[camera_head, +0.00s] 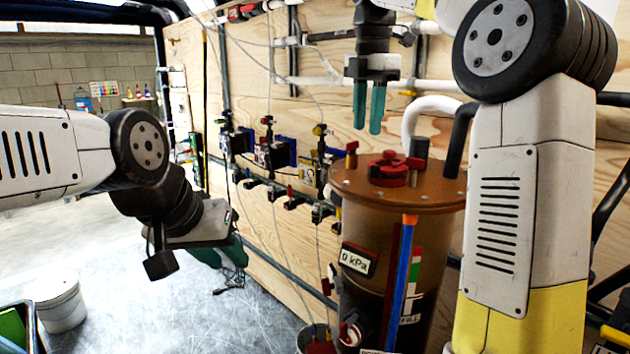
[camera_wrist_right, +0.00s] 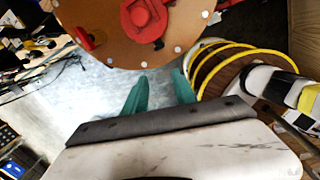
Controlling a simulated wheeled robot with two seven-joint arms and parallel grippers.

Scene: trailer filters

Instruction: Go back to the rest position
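My right gripper (camera_head: 368,112) hangs with its teal fingers pointing down, above and slightly left of the lid of a brown filter tank (camera_head: 400,215). Its fingers are apart with nothing between them; they also show in the right wrist view (camera_wrist_right: 160,88), where bare floor lies beyond them. My left gripper (camera_head: 228,260) is low at the left, in front of the plywood wall. Its teal part is mostly hidden behind the wrist, so its fingers cannot be made out clearly.
The tank's lid bears a red valve cap (camera_head: 390,170); in the right wrist view the lid (camera_wrist_right: 110,40) is close to the fingers. Valves and thin lines run along the plywood wall (camera_head: 290,240). A white bucket (camera_head: 60,305) stands on the floor at left.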

